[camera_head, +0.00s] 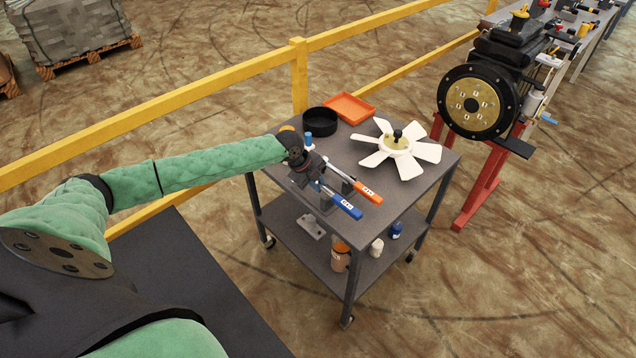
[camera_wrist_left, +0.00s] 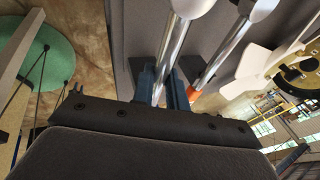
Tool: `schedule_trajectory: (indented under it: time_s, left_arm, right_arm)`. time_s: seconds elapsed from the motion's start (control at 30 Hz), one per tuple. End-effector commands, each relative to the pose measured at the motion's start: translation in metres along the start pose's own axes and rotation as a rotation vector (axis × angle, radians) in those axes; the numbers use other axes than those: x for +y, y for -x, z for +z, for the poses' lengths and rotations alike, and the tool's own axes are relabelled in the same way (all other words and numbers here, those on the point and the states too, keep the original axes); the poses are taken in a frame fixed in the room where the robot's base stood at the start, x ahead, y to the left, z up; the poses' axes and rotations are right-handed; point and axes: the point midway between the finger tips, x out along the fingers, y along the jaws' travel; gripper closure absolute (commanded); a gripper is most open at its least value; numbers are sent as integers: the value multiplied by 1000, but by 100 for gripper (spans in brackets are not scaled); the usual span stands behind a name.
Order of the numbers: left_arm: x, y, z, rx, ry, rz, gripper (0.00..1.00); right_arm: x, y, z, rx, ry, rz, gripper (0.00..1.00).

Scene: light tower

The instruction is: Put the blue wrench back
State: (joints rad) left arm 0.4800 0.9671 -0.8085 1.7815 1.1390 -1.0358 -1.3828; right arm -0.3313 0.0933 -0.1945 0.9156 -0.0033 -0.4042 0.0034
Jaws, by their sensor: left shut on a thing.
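The blue wrench (camera_head: 340,200) has a blue handle and a silver shaft, and lies at the left front of the cart top in the head view. My left gripper (camera_head: 311,181) is shut on the blue wrench. My right gripper is out of view.
The grey cart (camera_head: 418,187) also bears a white fan (camera_head: 402,147), a black round tray (camera_head: 320,121), an orange tray (camera_head: 351,107) and a blue-capped bottle (camera_head: 308,140). A yellow railing (camera_head: 299,75) runs behind. An engine (camera_head: 480,100) on a red stand is at right.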

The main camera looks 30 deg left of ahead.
Motion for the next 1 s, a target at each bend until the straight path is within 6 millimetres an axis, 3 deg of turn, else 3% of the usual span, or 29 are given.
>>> schedule_trajectory:
  time_s: [0.3,0.53,0.57,0.7,1.0]
  left_arm:
    - [4,-9,2,0,0,-1,100]
    - [6,-15,4,0,0,-1,100]
    - [6,-15,4,0,0,-1,83]
    - [6,-15,4,0,0,-1,60]
    - [7,-16,4,0,1,1,60]
  right_arm:
    - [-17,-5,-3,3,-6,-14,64]
    - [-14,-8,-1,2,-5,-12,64]
    - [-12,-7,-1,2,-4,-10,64]
    - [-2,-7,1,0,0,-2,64]
    - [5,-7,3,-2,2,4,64]
